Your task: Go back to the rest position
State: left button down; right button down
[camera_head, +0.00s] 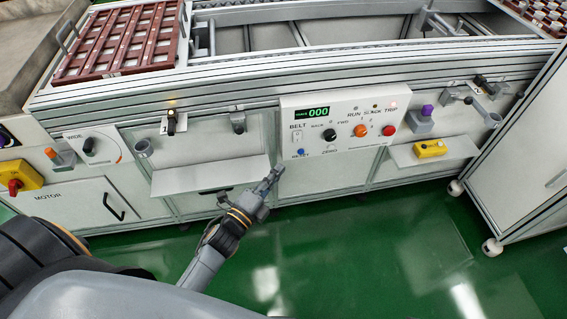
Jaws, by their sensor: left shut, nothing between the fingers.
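My left gripper (272,178) is shut and empty. It is in front of the conveyor's front panel, a little below and left of the white control box (338,126), and looks apart from it. My left arm reaches up to it from the bottom of the view. My right gripper is not in view. The control box has a green display (312,112) reading 000, a blue reset button (302,153), an orange knob (360,130) and a red button (389,130).
A grey shelf (210,176) juts out left of the gripper, and another shelf (436,150) carries a yellow box (430,149). A brown slotted tray (120,40) lies on the conveyor. A white wheeled cabinet (520,150) stands at right. Green floor (370,260) is clear in front.

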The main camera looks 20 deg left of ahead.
pick_arm(q)
jog(key=shift+s, duration=0.25)
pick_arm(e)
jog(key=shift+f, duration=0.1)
pick_arm(q)
jog(key=shift+a, duration=0.1)
